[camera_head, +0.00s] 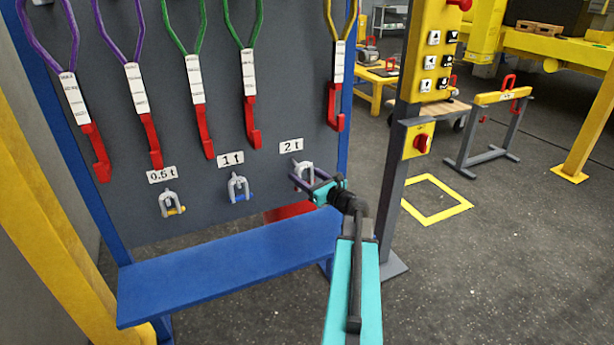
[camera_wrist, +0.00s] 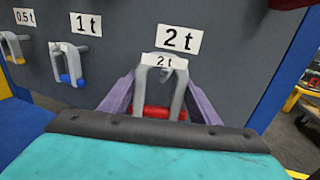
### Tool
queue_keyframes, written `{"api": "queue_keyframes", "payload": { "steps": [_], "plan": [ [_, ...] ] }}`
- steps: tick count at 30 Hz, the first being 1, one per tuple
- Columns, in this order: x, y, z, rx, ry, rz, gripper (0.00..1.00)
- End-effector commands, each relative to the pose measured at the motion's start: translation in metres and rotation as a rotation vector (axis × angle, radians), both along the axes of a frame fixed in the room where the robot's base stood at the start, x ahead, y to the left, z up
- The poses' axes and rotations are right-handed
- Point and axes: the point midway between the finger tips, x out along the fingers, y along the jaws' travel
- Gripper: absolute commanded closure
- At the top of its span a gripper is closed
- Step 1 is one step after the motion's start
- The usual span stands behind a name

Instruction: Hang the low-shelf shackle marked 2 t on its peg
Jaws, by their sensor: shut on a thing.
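The shackle marked 2 t (camera_wrist: 179,88) is a grey bow with a red pin and a white "2 t" tag. In the head view the shackle (camera_head: 304,169) is at the board just under the 2 t sign (camera_head: 291,146). My gripper (camera_head: 305,183) is shut on it, with purple fingers on both sides of the bow in the wrist view (camera_wrist: 158,100). A peg tip (camera_wrist: 167,70) shows inside the top of the bow, below the 2 t sign. I cannot tell whether the bow rests on the peg.
Shackles with a yellow pin (camera_head: 171,204) and a blue pin (camera_head: 239,188) hang under the 0.5 t and 1 t signs. Slings with red hooks (camera_head: 250,122) hang above. A blue low shelf (camera_head: 230,262) juts out below, its visible top bare. A control post (camera_head: 395,180) stands at right.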

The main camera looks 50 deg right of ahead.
Motion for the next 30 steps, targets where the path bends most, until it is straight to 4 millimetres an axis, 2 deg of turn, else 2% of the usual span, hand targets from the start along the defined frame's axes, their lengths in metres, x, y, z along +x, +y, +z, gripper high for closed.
{"api": "queue_keyframes", "payload": {
  "steps": [30],
  "plan": [
    [0.035,-0.015,-0.001,0.001,-0.002,0.000,0.92]
  ]
}}
